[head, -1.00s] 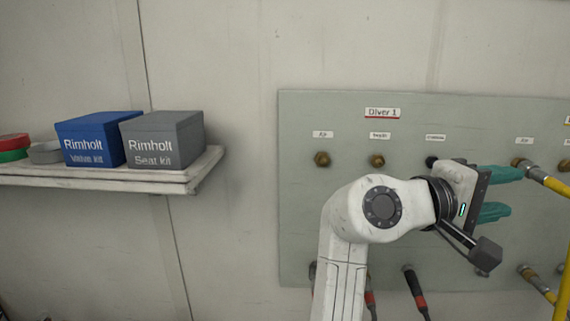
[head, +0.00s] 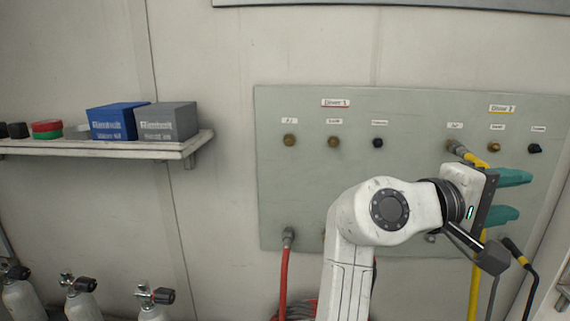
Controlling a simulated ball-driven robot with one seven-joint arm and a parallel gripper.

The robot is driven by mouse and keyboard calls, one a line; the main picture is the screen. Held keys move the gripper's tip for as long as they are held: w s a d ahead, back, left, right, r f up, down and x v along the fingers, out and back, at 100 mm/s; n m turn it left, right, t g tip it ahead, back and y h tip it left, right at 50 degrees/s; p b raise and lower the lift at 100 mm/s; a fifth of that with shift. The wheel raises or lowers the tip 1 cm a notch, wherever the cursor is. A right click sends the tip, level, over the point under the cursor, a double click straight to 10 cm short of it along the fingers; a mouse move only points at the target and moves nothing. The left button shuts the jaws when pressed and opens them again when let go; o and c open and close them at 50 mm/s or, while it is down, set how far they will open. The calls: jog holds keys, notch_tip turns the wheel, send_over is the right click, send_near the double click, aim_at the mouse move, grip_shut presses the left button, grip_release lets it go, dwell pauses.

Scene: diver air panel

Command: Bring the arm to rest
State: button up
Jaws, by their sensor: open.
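My gripper (head: 508,197) is at the right in the head view, in front of the right part of the panel. Its two teal fingers are spread apart with nothing between them. My white arm rises from the bottom of the view and bends right at the elbow. The grey-green diver air panel (head: 300,190) is on the wall behind the arm. The gripper covers part of the panel below the Diver 2 label (head: 501,109). I cannot tell how far the fingers are from the panel.
A yellow hose (head: 475,285) hangs behind my gripper, and a red hose (head: 283,275) hangs left of my arm. A shelf (head: 120,149) holds a blue box (head: 115,122) and a grey box (head: 166,122). Several cylinders (head: 82,304) stand below it. The wall between shelf and panel is bare.

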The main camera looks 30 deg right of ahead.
notch_tip(320, 180, down, 28)
jog(key=w+f+n+t+y, duration=0.1)
jog(key=w+n+t+y, duration=0.15)
jog(key=t+y, duration=0.55)
jog(key=s+a+f+g+y, duration=0.1)
jog(key=s+a+f+y, duration=0.3)
jog(key=s+a+f, duration=0.3)
jog(key=s+a+f+g+y, duration=0.1)
jog(key=s+a+f+y, duration=0.4)
jog(key=f, duration=0.8)
jog(key=s+a, duration=0.3)
jog(key=a, duration=0.2)
jog(key=shift+a, duration=0.25)
jog(key=shift+d, duration=0.1)
